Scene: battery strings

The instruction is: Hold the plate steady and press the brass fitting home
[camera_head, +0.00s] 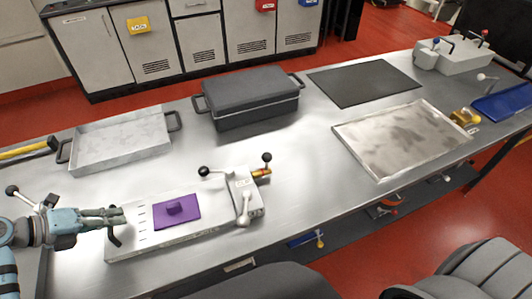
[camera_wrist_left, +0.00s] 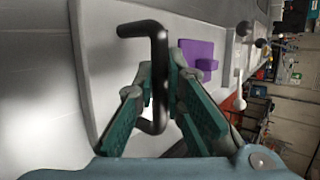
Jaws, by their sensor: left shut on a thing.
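A long pale plate (camera_head: 190,235) lies on the steel bench, with a purple block (camera_head: 177,211) on its top and a black bar handle (camera_head: 113,238) at its left end. My left gripper (camera_head: 120,216) is at that end. In the left wrist view its green fingers (camera_wrist_left: 160,88) are shut on the black handle (camera_wrist_left: 158,50), and the purple block (camera_wrist_left: 198,55) lies beyond. A grey lever unit (camera_head: 246,192) stands at the plate's right end. A small brass-orange piece (camera_head: 262,172) sticks out of its back right side. My right gripper is not seen.
A shallow metal tray (camera_head: 120,146) and a dark lidded pan (camera_head: 250,100) stand behind the plate. A black mat (camera_head: 365,82), a flat stained tray (camera_head: 400,138) and a yellow brass-like part (camera_head: 465,117) lie to the right. The bench between the lever unit and stained tray is clear.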

